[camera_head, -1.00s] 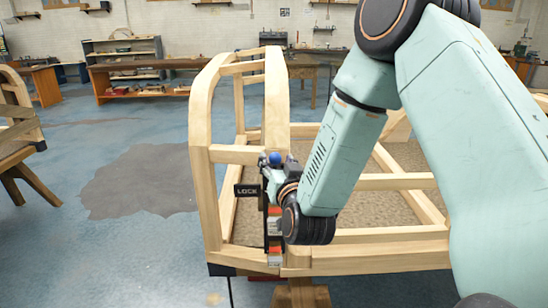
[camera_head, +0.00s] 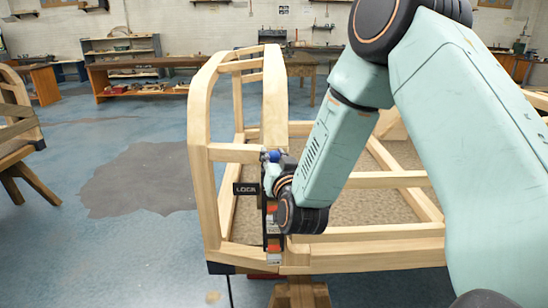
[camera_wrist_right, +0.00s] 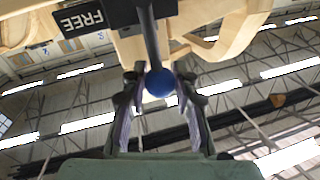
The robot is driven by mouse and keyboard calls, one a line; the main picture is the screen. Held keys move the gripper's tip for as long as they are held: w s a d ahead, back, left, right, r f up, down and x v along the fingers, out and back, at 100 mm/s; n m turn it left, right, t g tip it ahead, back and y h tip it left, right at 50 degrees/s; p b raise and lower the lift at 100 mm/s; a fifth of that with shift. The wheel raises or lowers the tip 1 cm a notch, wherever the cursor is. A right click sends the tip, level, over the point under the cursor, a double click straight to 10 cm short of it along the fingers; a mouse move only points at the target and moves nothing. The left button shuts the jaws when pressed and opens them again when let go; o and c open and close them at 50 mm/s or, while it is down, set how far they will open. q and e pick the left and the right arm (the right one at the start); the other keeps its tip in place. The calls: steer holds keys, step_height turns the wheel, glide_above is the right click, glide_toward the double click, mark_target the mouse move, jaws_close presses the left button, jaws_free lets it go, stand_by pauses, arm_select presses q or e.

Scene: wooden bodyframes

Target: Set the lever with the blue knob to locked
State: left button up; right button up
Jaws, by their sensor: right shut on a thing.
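The blue knob (camera_head: 274,156) sits on the lever at the near post of a wooden frame, partly hidden by my right gripper (camera_head: 273,165). In the right wrist view the blue knob (camera_wrist_right: 159,83) is between the two fingertips of my right gripper (camera_wrist_right: 159,79), which is shut on it. The dark lever (camera_wrist_right: 149,35) runs from the knob toward the top of that view. A black LOCK plate (camera_head: 245,188) is left of the lever in the head view. A black FREE plate (camera_wrist_right: 82,19) shows upside down in the wrist view. My left gripper is out of view.
The wooden bodyframe (camera_head: 203,200) surrounds the lever, with rails right beside my right wrist. Part of another wooden frame (camera_head: 18,135) stands at the far left. Workbenches (camera_head: 150,68) line the back. The blue floor to the left is open.

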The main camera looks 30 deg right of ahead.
jaws_close()
steer(key=shift+w+a, duration=0.1)
steer(key=shift+w, duration=0.05)
steer(key=shift+w+a+f+n+g+h+p, duration=0.35)
steer(key=shift+w+a+f+n+g+p, duration=0.65)
steer(key=shift+n, duration=1.6)
steer(key=shift+w+a+f+n+g+h+p, duration=0.25)
steer(key=shift+a+f+n+p, duration=0.3)
steer(key=shift+a+f+n, duration=1.45)
steer(key=shift+w+a+f+n+g+h+p, duration=0.15)
steer(key=shift+w+f+n+g+h+p, duration=0.55)
steer(key=shift+n, duration=2.5)
steer(key=shift+s+f+y, duration=0.2)
steer(key=shift+f+y, duration=0.1)
steer(key=shift+f, duration=0.1)
